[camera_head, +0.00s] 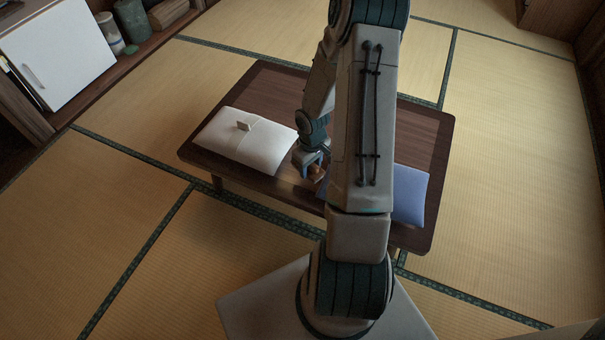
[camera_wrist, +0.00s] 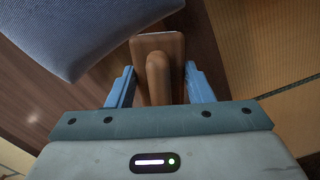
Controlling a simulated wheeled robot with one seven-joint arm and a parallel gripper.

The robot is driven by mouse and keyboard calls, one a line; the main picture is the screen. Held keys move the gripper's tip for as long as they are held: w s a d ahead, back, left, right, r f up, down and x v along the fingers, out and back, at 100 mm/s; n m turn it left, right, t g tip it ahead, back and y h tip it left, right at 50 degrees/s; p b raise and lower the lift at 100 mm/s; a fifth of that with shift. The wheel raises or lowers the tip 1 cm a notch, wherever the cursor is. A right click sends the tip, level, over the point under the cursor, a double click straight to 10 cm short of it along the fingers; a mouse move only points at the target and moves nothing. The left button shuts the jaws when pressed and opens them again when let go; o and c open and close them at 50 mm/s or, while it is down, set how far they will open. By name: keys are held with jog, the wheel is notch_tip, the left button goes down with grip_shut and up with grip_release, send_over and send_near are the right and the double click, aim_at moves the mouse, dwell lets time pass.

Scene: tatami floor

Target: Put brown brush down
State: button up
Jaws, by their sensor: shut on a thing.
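The brown brush (camera_wrist: 158,72) is between the two blue fingers of my gripper (camera_wrist: 160,88) in the wrist view. My gripper is shut on it. In the head view the brush (camera_head: 316,172) shows as a small brown patch at my gripper (camera_head: 312,168), over the front part of the dark wooden table (camera_head: 420,135). My arm covers part of this area. Whether the brush touches the table top cannot be told.
A blue cushion (camera_head: 409,195) lies on the right, close to my gripper, and shows in the wrist view (camera_wrist: 75,30). Tatami floor surrounds the table.

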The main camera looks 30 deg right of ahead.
jog(key=w+f, duration=0.1)
jog(key=w+a+f, duration=0.1)
jog(key=w, duration=0.1)
jog(key=shift+a+b, duration=0.1)
jog(key=shift+b, duration=0.25)
notch_tip(320, 180, down, 4)
jog(key=shift+w+f+b, duration=0.1)
jog(key=shift+w+b, duration=0.05)
jog(key=shift+b, duration=0.85)
jog(key=o, duration=1.1)
